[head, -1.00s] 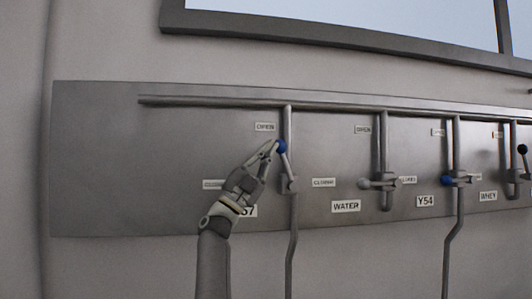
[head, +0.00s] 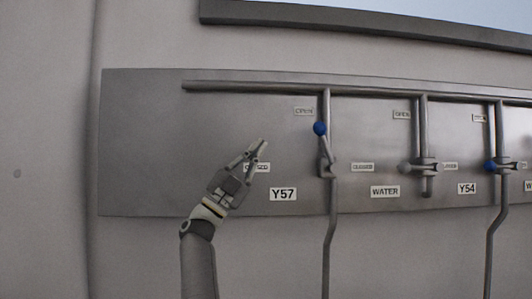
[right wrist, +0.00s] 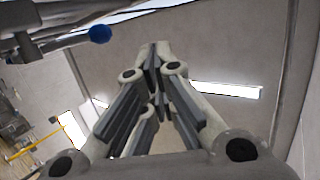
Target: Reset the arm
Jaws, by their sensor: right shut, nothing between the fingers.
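My right gripper (head: 257,150) is shut and empty in the head view, in front of the panel to the left of the Y57 valve. Its tips partly cover a small label there. The Y57 valve handle (head: 325,146) has a blue knob (head: 320,128) and points up, near the "OPEN" label. The gripper is apart from the knob. In the right wrist view the shut fingers (right wrist: 158,50) point up the picture, and a blue knob (right wrist: 100,34) shows at upper left. My left gripper is not in view.
The steel panel (head: 140,140) carries pipes and more valves to the right: a grey-knobbed one (head: 405,167) over the WATER label (head: 385,192) and a blue-knobbed one (head: 490,166) by the Y54 label (head: 467,188). The panel's left part is clear.

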